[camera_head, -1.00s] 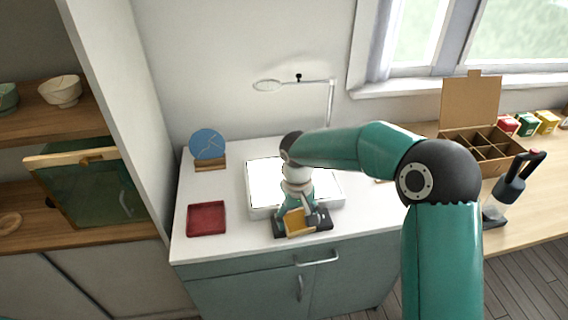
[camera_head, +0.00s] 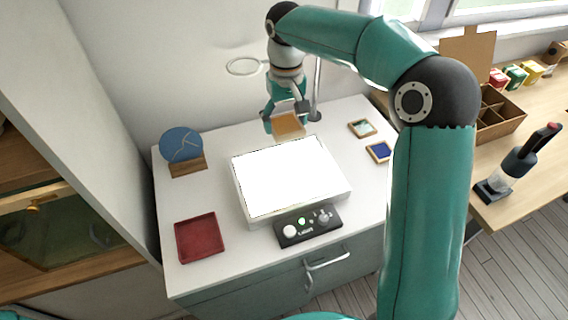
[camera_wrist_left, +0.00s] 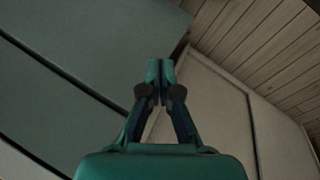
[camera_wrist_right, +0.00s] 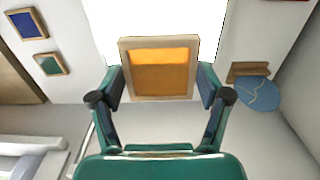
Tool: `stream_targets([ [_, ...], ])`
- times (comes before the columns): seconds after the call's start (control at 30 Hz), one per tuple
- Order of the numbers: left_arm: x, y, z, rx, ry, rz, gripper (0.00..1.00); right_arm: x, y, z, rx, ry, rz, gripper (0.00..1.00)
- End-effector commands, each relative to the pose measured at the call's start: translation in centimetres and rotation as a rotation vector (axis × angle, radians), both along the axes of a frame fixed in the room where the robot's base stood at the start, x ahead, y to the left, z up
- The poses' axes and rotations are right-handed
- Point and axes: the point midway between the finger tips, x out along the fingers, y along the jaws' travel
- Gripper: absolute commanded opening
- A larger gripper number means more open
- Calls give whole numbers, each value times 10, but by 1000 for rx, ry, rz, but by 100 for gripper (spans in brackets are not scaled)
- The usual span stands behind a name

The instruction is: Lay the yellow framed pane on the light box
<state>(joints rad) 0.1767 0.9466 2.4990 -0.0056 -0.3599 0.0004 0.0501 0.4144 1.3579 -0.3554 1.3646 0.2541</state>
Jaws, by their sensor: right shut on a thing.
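The yellow framed pane (camera_head: 288,126), amber with a wooden frame, is held in my right gripper (camera_head: 287,108). The right wrist view shows the pane (camera_wrist_right: 160,68) between the two fingers of that gripper (camera_wrist_right: 164,82). The light box (camera_head: 290,178) is a white slab with a bright top on the cabinet counter. In the head view the pane appears at the back edge of the light box, apparently above it; the exact height is hard to tell. My left gripper (camera_wrist_left: 160,72) shows in the left wrist view with its fingertips together and empty, away from the counter.
A black control panel (camera_head: 308,226) sits at the light box's front. A red tray (camera_head: 199,238) lies front left, a blue cracked disc (camera_head: 181,145) on a wooden stand back left. A green pane (camera_head: 362,128) and blue pane (camera_head: 379,152) lie right. A ring lamp (camera_head: 244,66) stands behind.

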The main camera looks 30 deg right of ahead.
Motion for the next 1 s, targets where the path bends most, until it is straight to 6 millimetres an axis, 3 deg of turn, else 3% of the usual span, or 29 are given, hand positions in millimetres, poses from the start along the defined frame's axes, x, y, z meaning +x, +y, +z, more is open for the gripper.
stream_targets([
  [0.2,0,0,0,0,0,0,0,-2,-2,-61,1,7,-3,39],
  [0.4,0,0,3,0,0,0,0,-2,-3,-104,2,3,-5,39],
  [1.0,0,0,8,0,-1,0,0,-2,-3,-163,1,-1,-6,39],
])
